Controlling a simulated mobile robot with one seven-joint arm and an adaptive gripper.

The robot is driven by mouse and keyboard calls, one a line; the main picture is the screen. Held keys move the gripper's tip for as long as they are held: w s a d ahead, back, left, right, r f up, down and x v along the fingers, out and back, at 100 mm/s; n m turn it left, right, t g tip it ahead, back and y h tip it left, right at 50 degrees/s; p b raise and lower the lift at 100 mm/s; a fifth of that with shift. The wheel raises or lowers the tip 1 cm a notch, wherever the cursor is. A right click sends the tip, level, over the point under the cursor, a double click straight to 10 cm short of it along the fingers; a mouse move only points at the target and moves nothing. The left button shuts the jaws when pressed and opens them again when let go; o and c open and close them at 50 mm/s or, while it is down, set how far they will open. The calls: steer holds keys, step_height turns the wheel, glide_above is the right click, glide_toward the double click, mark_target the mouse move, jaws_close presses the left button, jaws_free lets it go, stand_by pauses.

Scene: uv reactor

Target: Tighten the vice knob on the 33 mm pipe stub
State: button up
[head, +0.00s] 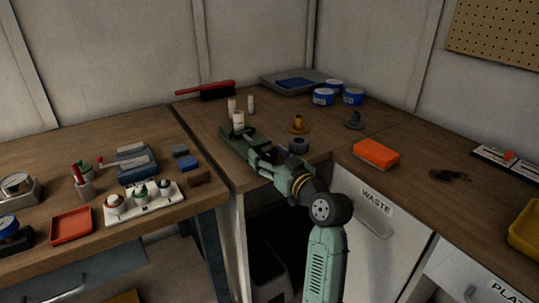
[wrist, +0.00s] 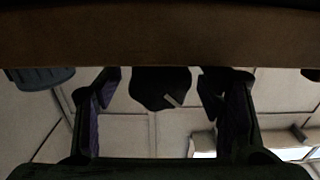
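The green vice (head: 238,140) stands near the front edge of the corner bench. A white pipe stub (head: 238,121) stands upright at the vice; how firmly it is gripped cannot be told. My gripper (head: 256,156) is at the vice's near end, at the bench edge. In the wrist view my gripper (wrist: 160,92) has its two fingers apart. The dark vice knob (wrist: 158,86), with a pale mark on it, lies between them. Narrow gaps show on both sides of the knob. In the head view the knob is hidden by my gripper.
The bench edge (wrist: 160,40) fills the top of the wrist view, close to my fingers. An orange block (head: 376,153) lies farther right.

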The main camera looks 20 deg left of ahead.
steer(key=c, duration=1.1)
steer(key=shift+m+p, duration=0.3)
steer(key=shift+m, duration=1.4)
steer(key=shift+c, duration=0.2)
steer(key=o, duration=1.2)
steer(key=v, duration=1.2)
steer(key=shift+s, duration=0.1)
